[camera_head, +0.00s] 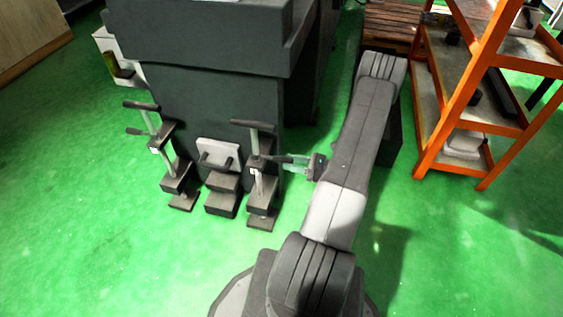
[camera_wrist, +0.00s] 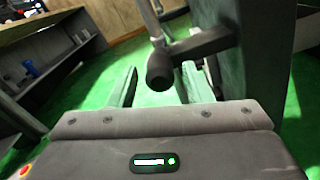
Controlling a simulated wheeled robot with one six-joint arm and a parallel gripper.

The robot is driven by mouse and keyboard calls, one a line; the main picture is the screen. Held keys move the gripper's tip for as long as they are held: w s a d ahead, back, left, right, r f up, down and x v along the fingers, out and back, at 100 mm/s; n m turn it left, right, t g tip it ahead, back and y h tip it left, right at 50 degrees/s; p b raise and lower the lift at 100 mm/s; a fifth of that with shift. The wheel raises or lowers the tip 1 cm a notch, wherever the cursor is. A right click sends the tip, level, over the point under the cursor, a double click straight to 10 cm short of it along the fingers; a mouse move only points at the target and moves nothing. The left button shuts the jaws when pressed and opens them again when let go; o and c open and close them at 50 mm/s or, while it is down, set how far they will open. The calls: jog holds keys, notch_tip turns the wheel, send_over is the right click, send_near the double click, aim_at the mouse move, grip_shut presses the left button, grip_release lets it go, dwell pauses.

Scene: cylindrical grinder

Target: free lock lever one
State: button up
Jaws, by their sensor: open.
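Two lock levers with dark handles stand at the foot of a dark grey machine in the head view. The left lever (camera_head: 143,115) is away from my arm. The right lever (camera_head: 252,124) is close to my gripper (camera_head: 284,160), whose fingers point left at its lower handle. In the wrist view a dark rounded handle end (camera_wrist: 160,69) shows between the two open fingers, with a gap on each side. Whether the fingertips reach around it in depth, I cannot tell. Which lever is number one is not marked.
The grey machine (camera_head: 215,105) rises directly behind the levers. A light plate with handles (camera_head: 217,154) sits between them. An orange shelf rack (camera_head: 451,110) stands at the right, beyond my arm. Green floor is clear at the left and in front.

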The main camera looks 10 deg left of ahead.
aim_at(281, 160)
jog(key=shift+a, duration=2.05)
grip_shut()
